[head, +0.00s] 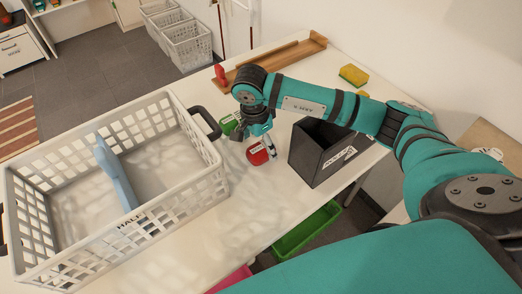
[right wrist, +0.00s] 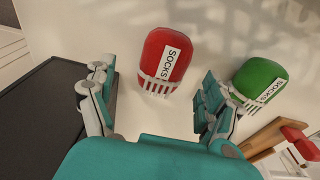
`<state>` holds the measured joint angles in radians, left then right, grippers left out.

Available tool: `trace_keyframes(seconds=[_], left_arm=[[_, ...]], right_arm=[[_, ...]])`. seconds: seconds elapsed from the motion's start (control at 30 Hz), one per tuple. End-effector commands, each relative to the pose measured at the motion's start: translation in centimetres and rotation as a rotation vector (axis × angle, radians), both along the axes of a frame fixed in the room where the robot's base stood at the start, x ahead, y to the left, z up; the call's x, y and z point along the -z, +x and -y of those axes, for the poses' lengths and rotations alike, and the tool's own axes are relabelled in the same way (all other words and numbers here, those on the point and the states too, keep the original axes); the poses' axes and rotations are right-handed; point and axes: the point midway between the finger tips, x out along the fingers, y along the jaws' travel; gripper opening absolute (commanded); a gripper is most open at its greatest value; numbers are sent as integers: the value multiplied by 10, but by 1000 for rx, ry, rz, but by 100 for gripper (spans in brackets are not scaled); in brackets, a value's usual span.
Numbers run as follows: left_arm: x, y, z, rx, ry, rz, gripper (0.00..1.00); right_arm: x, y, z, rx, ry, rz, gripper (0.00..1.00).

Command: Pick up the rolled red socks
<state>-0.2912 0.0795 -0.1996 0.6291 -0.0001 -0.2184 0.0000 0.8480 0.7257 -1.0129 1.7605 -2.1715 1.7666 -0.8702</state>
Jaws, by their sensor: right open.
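The rolled red socks (head: 257,156) lie on the white table, between the white basket and the dark box. In the right wrist view the red socks (right wrist: 178,42) show a white label reading SOCKS and a white ribbed end. My right gripper (head: 262,140) is above and beside the red socks in the head view. In the right wrist view my right gripper (right wrist: 153,92) is open and empty, its fingers spread with the socks ahead between them. I cannot tell the exact gap to the socks. My left gripper is not in view.
Rolled green socks (head: 229,124) lie close behind the red ones, beside my right gripper. A white basket (head: 197,186) with a blue divider stands at left. A dark box (head: 309,163) stands at right. A wooden rack (head: 290,52) and a sponge (head: 353,75) are farther back.

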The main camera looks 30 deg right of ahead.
Motion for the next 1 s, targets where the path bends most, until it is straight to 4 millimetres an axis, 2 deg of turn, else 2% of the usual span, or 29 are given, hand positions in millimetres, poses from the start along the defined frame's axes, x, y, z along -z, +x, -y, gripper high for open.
trace_keyframes(seconds=[0.13, 0.3, 0.57, 0.67, 1.0], left_arm=[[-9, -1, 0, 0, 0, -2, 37], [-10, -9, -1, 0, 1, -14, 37], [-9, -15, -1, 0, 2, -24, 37], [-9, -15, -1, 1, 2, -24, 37], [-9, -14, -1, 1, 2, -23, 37]], right_arm=[[22, 2, 0, 1, 2, -7, 85], [42, 4, 3, 0, 1, -3, 85], [46, 4, 3, -1, 1, -1, 85], [46, 4, 3, -1, 1, -1, 75], [46, 4, 3, -1, 1, -1, 30]])
